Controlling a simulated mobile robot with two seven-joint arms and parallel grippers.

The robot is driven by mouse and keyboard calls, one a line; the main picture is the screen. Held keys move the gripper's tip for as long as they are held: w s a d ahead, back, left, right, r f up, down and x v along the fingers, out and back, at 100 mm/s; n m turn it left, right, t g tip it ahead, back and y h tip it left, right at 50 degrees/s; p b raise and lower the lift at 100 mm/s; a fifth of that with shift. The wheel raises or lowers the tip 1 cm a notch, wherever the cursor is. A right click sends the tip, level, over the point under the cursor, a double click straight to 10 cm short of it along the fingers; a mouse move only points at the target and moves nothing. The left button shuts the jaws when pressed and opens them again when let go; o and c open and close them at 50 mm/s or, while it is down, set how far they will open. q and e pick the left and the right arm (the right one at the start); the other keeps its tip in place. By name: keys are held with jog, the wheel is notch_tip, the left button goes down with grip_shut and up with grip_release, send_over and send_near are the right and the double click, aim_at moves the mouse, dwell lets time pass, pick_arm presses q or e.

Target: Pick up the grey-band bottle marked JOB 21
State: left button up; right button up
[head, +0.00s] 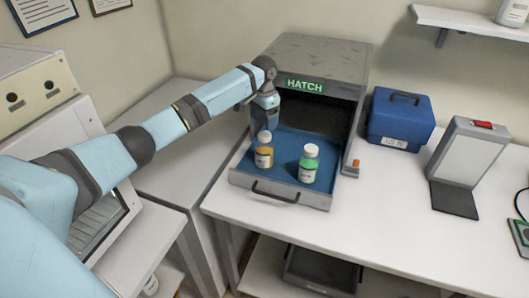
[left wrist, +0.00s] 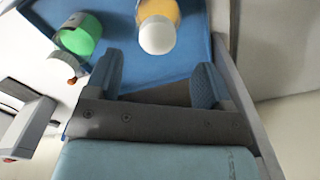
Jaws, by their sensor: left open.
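A blue-lined drawer (head: 283,196) of the hatch is out and holds two white-capped bottles. The orange bottle (head: 264,158) stands on the left and the green bottle (head: 308,168) on the right. Both carry small labels whose print I cannot read, and I cannot make out a grey band or JOB 21 on either. My left gripper (head: 268,105) is above the drawer's back left, just behind the orange bottle. In the left wrist view its fingers (left wrist: 157,85) are apart with nothing between them; the orange bottle (left wrist: 158,28) and green bottle (left wrist: 80,38) lie beyond. My right gripper is out of view.
The grey hatch box (head: 320,58) rises close behind my gripper. A blue case (head: 401,119) and a panel stand (head: 465,155) are to the right. The white bench front (head: 400,225) is clear.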

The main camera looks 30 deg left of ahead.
aim_at(264, 134)
pick_arm(q)
jog(key=shift+d+f+p, duration=0.1)
jog(key=shift+f+p, duration=0.6)
jog(key=shift+f, duration=2.7)
jog(key=c, duration=1.4)
jog(key=shift+r, duration=0.1)
grip_shut()
